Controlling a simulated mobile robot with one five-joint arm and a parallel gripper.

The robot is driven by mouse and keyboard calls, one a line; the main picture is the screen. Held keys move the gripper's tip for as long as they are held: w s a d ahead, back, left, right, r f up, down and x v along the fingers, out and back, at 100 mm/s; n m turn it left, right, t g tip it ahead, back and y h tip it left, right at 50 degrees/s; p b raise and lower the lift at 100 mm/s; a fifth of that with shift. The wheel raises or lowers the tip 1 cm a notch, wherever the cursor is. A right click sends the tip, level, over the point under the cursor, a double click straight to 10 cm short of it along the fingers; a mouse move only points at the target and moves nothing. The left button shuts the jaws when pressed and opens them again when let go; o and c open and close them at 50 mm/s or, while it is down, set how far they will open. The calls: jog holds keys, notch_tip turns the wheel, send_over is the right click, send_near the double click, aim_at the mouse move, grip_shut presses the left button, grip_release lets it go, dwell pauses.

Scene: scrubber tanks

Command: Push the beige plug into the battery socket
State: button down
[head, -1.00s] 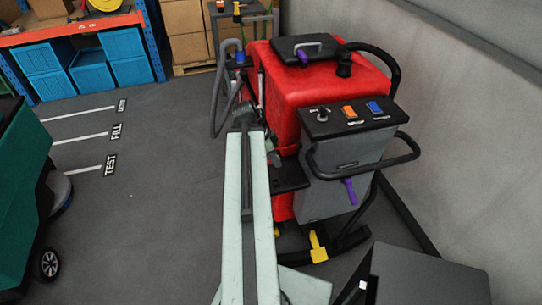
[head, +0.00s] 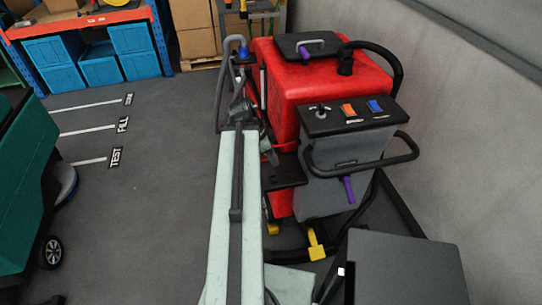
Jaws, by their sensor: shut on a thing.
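A red scrubber machine (head: 322,82) with a grey and black control column (head: 345,165) stands right of my arm. My gripper (head: 266,146) is small and dark at the far end of my pale arm, close against the left side of the red body. It is shut, on what I take to be the beige plug, but the plug itself cannot be made out. A thin red line shows beside the gripper; I cannot tell if it is a cable. The battery socket cannot be made out; the arm and the machine's side hide much of that area.
A black handle bar (head: 405,150) juts out from the column. A yellow pedal (head: 316,243) sits low at its base. A green machine (head: 22,200) stands at left. Shelving with blue bins (head: 78,62) is behind. The floor between the two machines is clear.

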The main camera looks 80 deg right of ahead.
jog(key=shift+s+f+b, duration=0.3)
jog(key=shift+f+b, duration=0.05)
notch_tip(320, 180, down, 7)
jog(key=b, duration=0.7)
jog(key=shift+s+f, duration=0.1)
jog(key=shift+f, duration=0.05)
jog(key=shift+w, duration=0.4)
dwell(0.6)
